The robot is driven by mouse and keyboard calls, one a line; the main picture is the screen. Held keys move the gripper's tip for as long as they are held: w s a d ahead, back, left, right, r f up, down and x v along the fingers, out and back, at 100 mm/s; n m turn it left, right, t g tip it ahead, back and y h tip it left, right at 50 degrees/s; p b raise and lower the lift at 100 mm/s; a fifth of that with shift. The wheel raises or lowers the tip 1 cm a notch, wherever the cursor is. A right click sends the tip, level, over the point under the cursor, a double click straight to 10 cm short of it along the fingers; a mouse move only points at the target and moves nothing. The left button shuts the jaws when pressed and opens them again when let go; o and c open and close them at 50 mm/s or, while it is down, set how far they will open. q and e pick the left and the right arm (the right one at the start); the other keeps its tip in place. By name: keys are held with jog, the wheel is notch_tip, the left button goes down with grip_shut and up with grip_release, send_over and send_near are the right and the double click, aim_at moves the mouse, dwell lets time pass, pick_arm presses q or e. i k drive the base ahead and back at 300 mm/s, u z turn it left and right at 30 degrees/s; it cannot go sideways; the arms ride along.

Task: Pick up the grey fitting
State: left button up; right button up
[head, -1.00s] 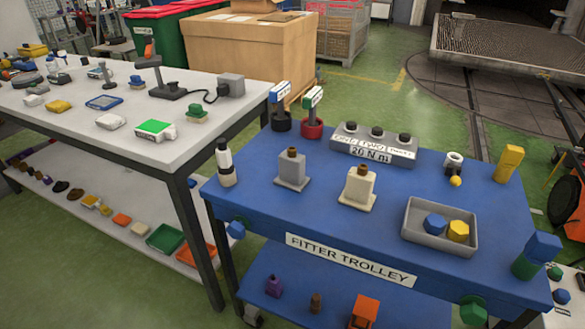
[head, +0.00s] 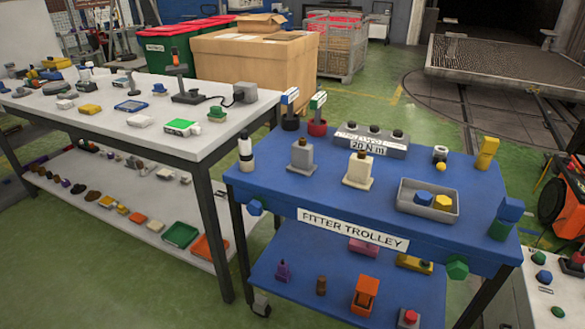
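Several grey things show, and I cannot tell for certain which one is the grey fitting. A grey block with a brown top (head: 302,158) stands upright on a grey base on the blue trolley (head: 330,190). A cream block with a brown top (head: 359,170) of similar shape stands to its right. A small grey-white piece with a dark top (head: 440,152) stands farther right, with a yellow ball in front of it. Neither of my grippers is in view.
A grey tray (head: 408,206) holds a blue and a yellow piece. A grey box with dark knobs (head: 372,139) stands at the trolley's back. A white-topped bench (head: 150,140) is left, a cardboard box (head: 250,65) behind. Green floor (head: 110,265) shows in front.

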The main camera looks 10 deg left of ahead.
aim_at(302, 152)
jog(key=u, duration=2.1)
jog(key=i, duration=1.55)
jog(key=z, duration=1.45)
